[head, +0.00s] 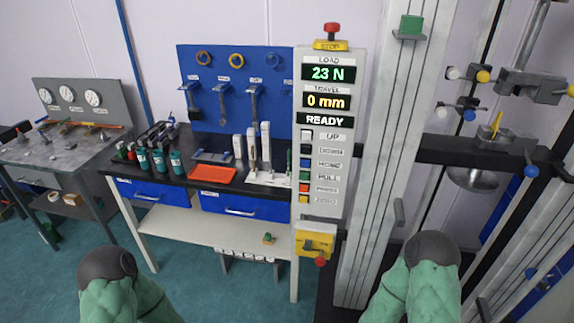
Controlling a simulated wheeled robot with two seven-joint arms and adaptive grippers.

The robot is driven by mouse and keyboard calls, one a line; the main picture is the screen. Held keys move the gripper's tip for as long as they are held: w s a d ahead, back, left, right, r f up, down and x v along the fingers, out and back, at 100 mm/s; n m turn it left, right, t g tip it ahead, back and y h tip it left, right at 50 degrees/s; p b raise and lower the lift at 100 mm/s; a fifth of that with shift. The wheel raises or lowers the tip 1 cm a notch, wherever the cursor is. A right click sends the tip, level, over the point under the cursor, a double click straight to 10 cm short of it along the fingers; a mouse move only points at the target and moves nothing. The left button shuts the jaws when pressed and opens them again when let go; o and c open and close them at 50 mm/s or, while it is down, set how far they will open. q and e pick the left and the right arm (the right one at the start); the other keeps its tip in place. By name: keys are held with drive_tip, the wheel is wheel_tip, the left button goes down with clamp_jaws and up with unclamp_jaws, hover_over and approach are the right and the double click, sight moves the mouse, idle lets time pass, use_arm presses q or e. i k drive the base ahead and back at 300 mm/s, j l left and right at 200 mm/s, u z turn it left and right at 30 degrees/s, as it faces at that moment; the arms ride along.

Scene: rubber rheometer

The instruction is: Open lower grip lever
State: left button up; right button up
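The test machine's pale column (388,150) stands right of centre. At the right edge, a grey clamp block (530,84) with yellow-tipped parts sits high up. Below it, a dark crossbar (470,152) carries a yellow piece (497,124). A blue ball knob (531,171) is just under the crossbar, and another blue knob (530,272) is lower down. I cannot tell which part is the lower grip lever; the machine is cut off at the right. Neither gripper is in view.
A display panel (327,125) reads 23 N, 0 mm and READY, with a red stop button (332,29) on top. A workbench (190,172) with tools and an orange tray (213,175) stands left of it. A gauge bench (60,148) is further left. Green floor is open between my arms.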

sight(531, 170)
drive_tip(key=z, duration=1.7)
